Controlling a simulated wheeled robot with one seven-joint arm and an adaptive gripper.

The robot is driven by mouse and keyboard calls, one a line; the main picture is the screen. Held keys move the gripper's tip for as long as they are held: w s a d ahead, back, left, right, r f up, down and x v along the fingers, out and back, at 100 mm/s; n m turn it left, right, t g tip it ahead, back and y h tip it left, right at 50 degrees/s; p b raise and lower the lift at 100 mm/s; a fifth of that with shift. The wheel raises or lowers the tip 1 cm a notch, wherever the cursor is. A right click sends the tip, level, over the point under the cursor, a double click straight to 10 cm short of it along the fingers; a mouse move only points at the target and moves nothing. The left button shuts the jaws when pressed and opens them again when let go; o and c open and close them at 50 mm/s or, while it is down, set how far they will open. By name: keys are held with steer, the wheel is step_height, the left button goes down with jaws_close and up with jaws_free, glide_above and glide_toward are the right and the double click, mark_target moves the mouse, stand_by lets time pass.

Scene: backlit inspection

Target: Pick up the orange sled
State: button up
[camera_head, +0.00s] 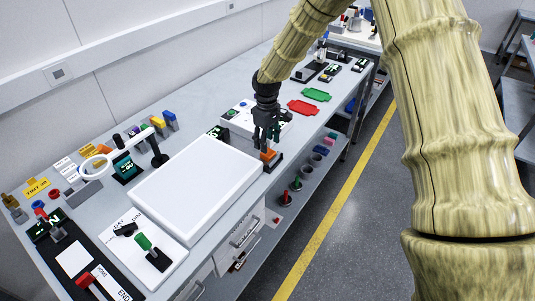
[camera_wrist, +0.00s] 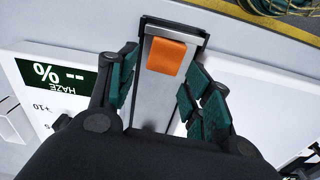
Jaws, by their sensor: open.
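The orange sled (camera_head: 267,155) is a small orange block on a metal rail near the bench's front edge, to the right of the white light panel. In the wrist view the orange sled (camera_wrist: 166,56) sits near the far end of the silver rail (camera_wrist: 155,100), which has a dark end frame. My gripper (camera_head: 268,142) is just above the sled. In the wrist view my gripper (camera_wrist: 160,75) is open, with one teal-padded finger on each side of the rail. The fingers appear apart from the sled.
The large white light panel (camera_head: 195,185) is left of the gripper. A white device with a HAZE display (camera_wrist: 65,75) lies beside the rail. Red (camera_head: 303,107) and green (camera_head: 316,95) trays lie farther back. The bench's front edge is close to the sled.

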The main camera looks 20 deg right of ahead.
mark_target(268, 155)
steer(key=shift+s+f+p, duration=0.2)
steer(key=shift+s+p, duration=0.1)
steer(key=shift+s+a+f, duration=0.1)
steer(key=shift+f, duration=0.25)
steer(key=f, duration=0.1)
steer(key=f+p, duration=0.1)
steer(key=f, duration=0.1)
steer(key=shift+w, duration=0.3)
steer(key=shift+s+f, duration=0.1)
steer(key=shift+s, duration=0.1)
steer(key=c, duration=0.8)
